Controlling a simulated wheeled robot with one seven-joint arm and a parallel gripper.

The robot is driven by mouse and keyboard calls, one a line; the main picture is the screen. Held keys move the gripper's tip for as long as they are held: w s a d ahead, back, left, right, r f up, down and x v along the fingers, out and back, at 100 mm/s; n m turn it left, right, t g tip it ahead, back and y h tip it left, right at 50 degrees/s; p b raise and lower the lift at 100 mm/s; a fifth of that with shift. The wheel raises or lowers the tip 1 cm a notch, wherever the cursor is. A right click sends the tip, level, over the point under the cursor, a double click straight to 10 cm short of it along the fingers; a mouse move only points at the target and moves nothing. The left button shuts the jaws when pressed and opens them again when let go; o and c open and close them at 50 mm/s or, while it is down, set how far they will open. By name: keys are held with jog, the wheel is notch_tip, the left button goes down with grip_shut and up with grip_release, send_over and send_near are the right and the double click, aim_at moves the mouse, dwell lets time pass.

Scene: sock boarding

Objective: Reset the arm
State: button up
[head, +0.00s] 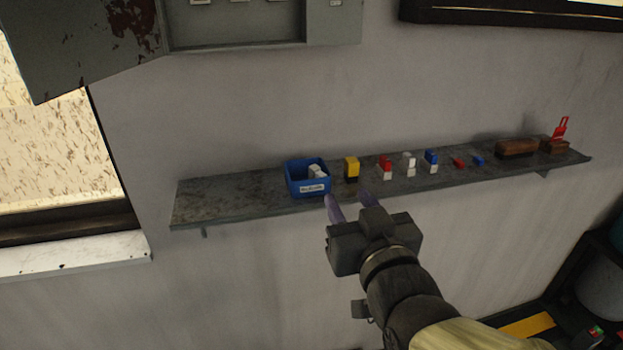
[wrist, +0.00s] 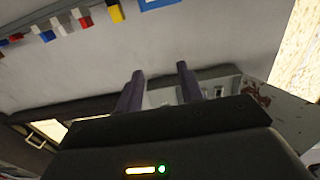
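My gripper (head: 350,203) is in front of the wall shelf, near the shelf's front edge and just right of the blue bin in the head view. Its two purple-grey fingers stand apart with nothing between them. It also shows in the wrist view (wrist: 160,75), where the fingers are spread and empty. My arm reaches in from the lower right of the head view.
A grey shelf (head: 235,198) holds a blue bin (head: 293,186) with white items, a yellow-black block (head: 351,168), several small red, white and blue blocks, and brown brushes (head: 516,147). A grey cabinet (head: 235,25) hangs above. A window is at left.

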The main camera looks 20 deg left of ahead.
dwell(0.3)
jog(key=w+d+f+m+g+h, duration=0.25)
jog(key=d+f, duration=0.25)
jog(key=f, duration=0.3)
jog(key=w+d+f+m+g+h, duration=0.1)
jog(key=w+d+f+g+h, duration=0.2)
jog(key=d+f, duration=0.4)
jog(key=s+d+f+m+g+h, duration=0.35)
jog(key=s+d+f+g, duration=0.35)
jog(key=s+d+f, duration=0.35)
notch_tip(320, 180, up, 11)
jog(key=w+p, duration=0.2)
jog(key=p, duration=1)
jog(key=shift+w+d+n+h, duration=0.15)
jog(key=shift+n+h, duration=0.15)
jog(key=shift+w, duration=0.1)
